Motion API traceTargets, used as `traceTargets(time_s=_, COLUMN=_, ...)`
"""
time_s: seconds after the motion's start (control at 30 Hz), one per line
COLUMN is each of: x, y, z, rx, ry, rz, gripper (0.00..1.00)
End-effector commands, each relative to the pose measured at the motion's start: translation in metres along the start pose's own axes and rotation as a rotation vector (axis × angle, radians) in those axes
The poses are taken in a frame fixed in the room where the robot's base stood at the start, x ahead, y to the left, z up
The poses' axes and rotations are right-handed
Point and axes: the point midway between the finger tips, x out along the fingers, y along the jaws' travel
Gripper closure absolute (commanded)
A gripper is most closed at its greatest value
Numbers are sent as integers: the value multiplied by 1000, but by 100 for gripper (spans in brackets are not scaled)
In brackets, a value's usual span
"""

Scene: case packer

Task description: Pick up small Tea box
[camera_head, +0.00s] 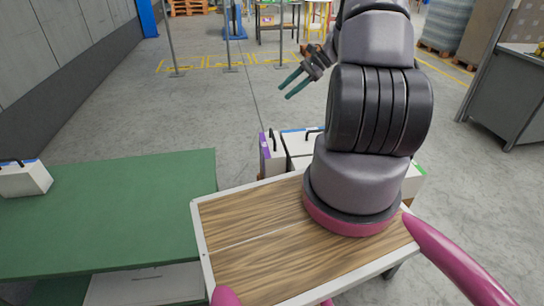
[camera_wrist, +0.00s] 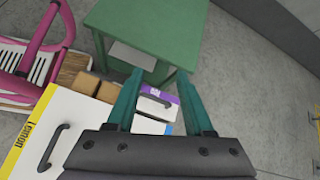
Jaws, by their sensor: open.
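My gripper (camera_head: 285,92) is open and empty, with green fingers raised above the floor beyond the wooden deck in the head view. A white box with a blue edge (camera_wrist: 147,125) is just nearer, partly hidden by my gripper. The purple-edged box (camera_head: 272,160) also shows in the head view behind the deck. No label reading Tea is legible, so I cannot tell which box is the Tea box.
A large white box with a yellow Lemon label (camera_wrist: 75,118) and brown cartons (camera_wrist: 86,83) stand left of my fingers. A green table (camera_head: 110,215) carries another white box (camera_head: 24,182). A green-edged box (camera_head: 414,186) is partly behind my arm. Open floor lies beyond.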

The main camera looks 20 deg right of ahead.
Motion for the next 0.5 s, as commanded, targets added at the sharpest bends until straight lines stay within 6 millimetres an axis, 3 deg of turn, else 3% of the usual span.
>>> traceTargets(time_s=0.03, x=10, y=8, z=-27, rx=65, ry=-37, rz=-23, gripper=48)
traceTargets(time_s=0.2, x=42, y=32, z=-98, rx=240, ry=-141, rz=-113, gripper=48)
traceTargets(time_s=0.33, x=63, y=52, z=-140, rx=344, ry=-200, rz=-175, gripper=48)
traceTargets(time_s=0.5, x=82, y=70, z=-169, rx=425, ry=-245, rz=-226, gripper=48)
